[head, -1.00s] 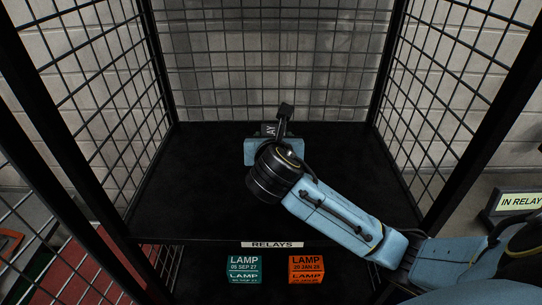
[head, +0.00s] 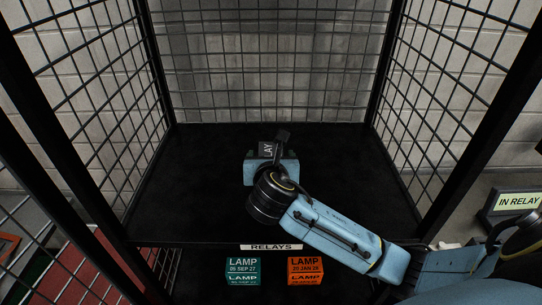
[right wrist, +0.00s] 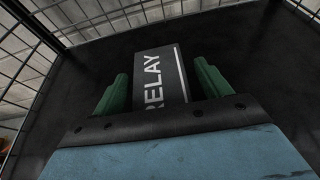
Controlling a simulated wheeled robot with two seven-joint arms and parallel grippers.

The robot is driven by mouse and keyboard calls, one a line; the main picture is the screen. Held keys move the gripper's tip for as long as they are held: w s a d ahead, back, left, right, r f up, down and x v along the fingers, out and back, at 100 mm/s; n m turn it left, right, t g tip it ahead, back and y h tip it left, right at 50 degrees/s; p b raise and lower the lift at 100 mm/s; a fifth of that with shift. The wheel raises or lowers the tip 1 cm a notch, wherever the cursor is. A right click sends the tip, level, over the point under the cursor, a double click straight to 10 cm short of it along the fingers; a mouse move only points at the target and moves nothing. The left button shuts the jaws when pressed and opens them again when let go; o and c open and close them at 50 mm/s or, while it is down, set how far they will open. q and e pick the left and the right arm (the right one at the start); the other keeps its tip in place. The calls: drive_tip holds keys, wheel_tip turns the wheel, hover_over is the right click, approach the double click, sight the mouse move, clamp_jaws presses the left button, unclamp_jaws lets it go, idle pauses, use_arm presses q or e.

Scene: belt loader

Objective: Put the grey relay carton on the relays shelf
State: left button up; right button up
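The dark grey relay carton (head: 266,149), with "RELAY" in white letters, is over the black upper shelf (head: 200,200), whose front label (head: 271,247) reads "RELAYS". My right gripper (head: 270,160) reaches in from the right at the middle of this shelf. In the right wrist view, the carton (right wrist: 162,75) is between the two green fingers of my right gripper (right wrist: 162,88). Dark gaps show between the carton and both fingers, so the gripper looks open around it. The carton's underside is hidden, so its contact with the shelf is not clear. My left gripper is not in view.
Black mesh walls (head: 110,110) close the shelf at the left, right and back. A teal lamp carton (head: 243,271) and an orange lamp carton (head: 306,270) sit on the level below. An "IN RELAY" sign (head: 516,201) stands at the right. Much of the shelf is bare.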

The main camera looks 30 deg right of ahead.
drive_tip(key=shift+s+a+r, duration=0.1)
drive_tip(key=shift+r, duration=0.1)
drive_tip(key=v, duration=1.1)
drive_tip(key=shift+s, duration=0.35)
drive_tip(key=shift+a, duration=0.1)
